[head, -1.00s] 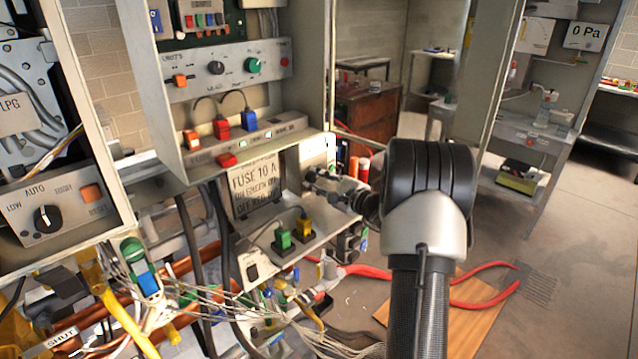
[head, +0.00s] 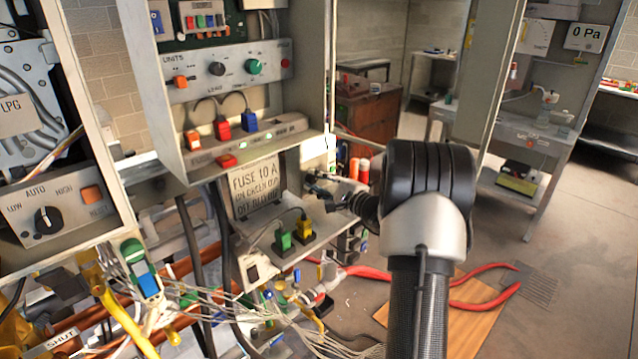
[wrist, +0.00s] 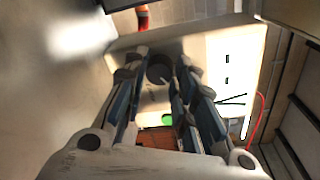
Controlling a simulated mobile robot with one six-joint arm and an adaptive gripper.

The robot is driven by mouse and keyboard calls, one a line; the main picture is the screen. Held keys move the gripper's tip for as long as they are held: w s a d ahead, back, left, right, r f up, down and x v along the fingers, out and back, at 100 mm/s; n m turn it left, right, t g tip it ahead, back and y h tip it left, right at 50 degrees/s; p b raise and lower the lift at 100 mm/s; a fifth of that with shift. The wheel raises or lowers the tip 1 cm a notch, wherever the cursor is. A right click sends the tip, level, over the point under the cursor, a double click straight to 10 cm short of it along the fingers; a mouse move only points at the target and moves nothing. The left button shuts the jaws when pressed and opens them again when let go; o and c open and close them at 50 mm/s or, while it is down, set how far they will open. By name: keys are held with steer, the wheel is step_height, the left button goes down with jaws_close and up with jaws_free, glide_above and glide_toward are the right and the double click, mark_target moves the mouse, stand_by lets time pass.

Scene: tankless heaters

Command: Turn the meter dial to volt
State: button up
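In the wrist view, a dark round knob (wrist: 159,70), apparently the meter dial, sits on a pale panel (wrist: 205,58). My gripper (wrist: 160,66) is open, with one finger on each side of the knob. I cannot tell whether the fingers touch it. The dial's markings are too small to read. In the head view, my gripper (head: 318,184) reaches left beside the lower box with the fuse sign (head: 254,189). The meter dial cannot be made out there.
A grey control panel (head: 190,78) with knobs and plugs is above left. Green and yellow plugs (head: 303,229) stand on the shelf below my gripper. Open floor is at the right.

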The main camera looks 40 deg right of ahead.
steer(key=o, duration=0.4)
steer(key=s, duration=0.8)
steer(key=s+r, duration=0.1)
steer(key=s, duration=0.3)
steer(key=shift+d, duration=0.2)
